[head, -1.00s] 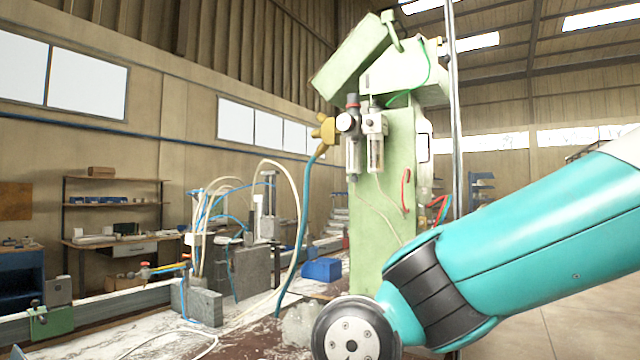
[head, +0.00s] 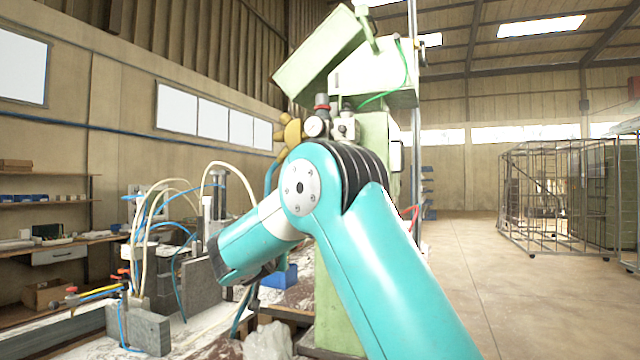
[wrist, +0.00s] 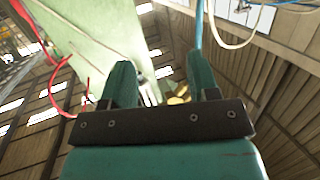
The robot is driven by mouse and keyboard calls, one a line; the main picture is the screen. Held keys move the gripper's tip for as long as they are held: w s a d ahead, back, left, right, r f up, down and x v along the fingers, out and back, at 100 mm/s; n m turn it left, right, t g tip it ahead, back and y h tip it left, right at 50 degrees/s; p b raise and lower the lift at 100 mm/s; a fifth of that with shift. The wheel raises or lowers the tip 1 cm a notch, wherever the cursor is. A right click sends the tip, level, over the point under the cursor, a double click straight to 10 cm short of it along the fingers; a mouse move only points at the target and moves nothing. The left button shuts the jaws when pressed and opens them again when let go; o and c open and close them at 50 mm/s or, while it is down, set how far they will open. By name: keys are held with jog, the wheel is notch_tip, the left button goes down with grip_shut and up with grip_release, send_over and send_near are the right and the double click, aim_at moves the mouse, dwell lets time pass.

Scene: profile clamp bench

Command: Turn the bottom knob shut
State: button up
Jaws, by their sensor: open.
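My gripper (wrist: 157,70) is open in the wrist view, its two green fingers apart with nothing gripped. A yellow knob-like part (wrist: 179,97) shows small between and beyond the fingers. In the head view a yellow lobed part (head: 289,134) sits beside the round gauge (head: 315,127) on the green machine (head: 376,135). My arm covers the area below the gauge, so anything lower there is hidden. I cannot tell which part is the bottom knob. My gripper's fingers are hidden in the head view behind my arm.
Hoses and grey blocks (head: 150,330) crowd the bench at left, with small red-handled valves (head: 122,272). A blue bin (head: 283,275) is behind my arm. A red hose (wrist: 58,95) hangs beside the machine in the wrist view. Floor at right is open before wire cages (head: 560,195).

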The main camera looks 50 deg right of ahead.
jog(key=w+d+r+m+h+p, duration=0.1)
jog(key=w+d+r+h+p, duration=0.2)
jog(key=d+r+p, duration=0.3)
jog(key=w+d+r+m+g+h+p, duration=0.1)
jog(key=d+r+h+p, duration=0.4)
jog(key=d, duration=1.1)
notch_tip(320, 180, up, 4)
jog(key=shift+w+d+f+m+p, duration=0.2)
jog(key=shift+w+d+m+p, duration=0.1)
jog(key=shift+w+m+p, duration=0.55)
jog(key=shift+w, duration=0.1)
jog(key=c, duration=0.9)
jog(key=shift+n, duration=0.25)
